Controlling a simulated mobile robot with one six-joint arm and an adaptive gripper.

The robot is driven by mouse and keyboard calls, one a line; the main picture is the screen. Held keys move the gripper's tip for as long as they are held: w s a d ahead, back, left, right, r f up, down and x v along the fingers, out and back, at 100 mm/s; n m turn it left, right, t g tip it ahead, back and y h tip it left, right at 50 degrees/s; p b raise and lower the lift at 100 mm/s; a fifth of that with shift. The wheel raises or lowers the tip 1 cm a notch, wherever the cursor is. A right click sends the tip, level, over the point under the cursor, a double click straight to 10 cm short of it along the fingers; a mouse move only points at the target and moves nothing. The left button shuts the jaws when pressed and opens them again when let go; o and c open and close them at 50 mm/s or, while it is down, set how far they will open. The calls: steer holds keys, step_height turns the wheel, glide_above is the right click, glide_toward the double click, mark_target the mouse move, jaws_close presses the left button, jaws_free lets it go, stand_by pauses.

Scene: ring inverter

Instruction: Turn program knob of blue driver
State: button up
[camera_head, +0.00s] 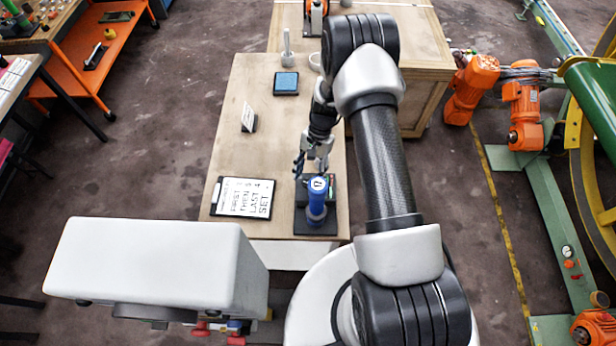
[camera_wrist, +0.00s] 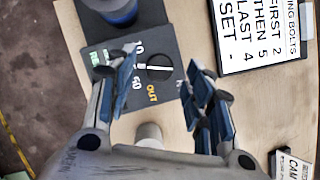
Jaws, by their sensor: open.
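The blue driver (camera_head: 317,203) stands upright on a dark base near the table's front edge; part of its blue body (camera_wrist: 118,9) shows at the top of the wrist view. Beside it, the dark panel carries a round black program knob (camera_wrist: 160,67) with a white pointer line. Pale numbers surround the knob, with an orange "OUT" mark below it and a green mark at left. My gripper (camera_wrist: 162,78) is open, its two blue-padded fingers on either side of the knob in that view, with nothing between them. In the head view my gripper (camera_head: 312,160) is over the panel, partly hiding it.
A clipboard (camera_head: 243,197) reading "FIRST 2 THEN 5 LAST 4 SET" lies left of the driver. A small sign (camera_head: 249,118) and a blue-topped box (camera_head: 286,82) stand farther back. The wooden table (camera_head: 222,150) has free room at left.

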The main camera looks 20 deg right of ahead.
steer(key=shift+x, duration=0.75)
steer(key=shift+c, duration=0.4)
steer(key=c, duration=1)
steer(key=shift+n, duration=0.3)
steer(key=n+h+b, duration=0.1)
steer(key=n+b, duration=0.2)
steer(key=shift+w+a+f+g, duration=0.1)
steer(key=shift+a+g, duration=0.05)
steer(key=shift+g, duration=0.25)
steer(key=shift+a+n+h+b, duration=0.1)
steer(key=shift+n+h+b, duration=0.75)
steer(key=shift+n, duration=1.25)
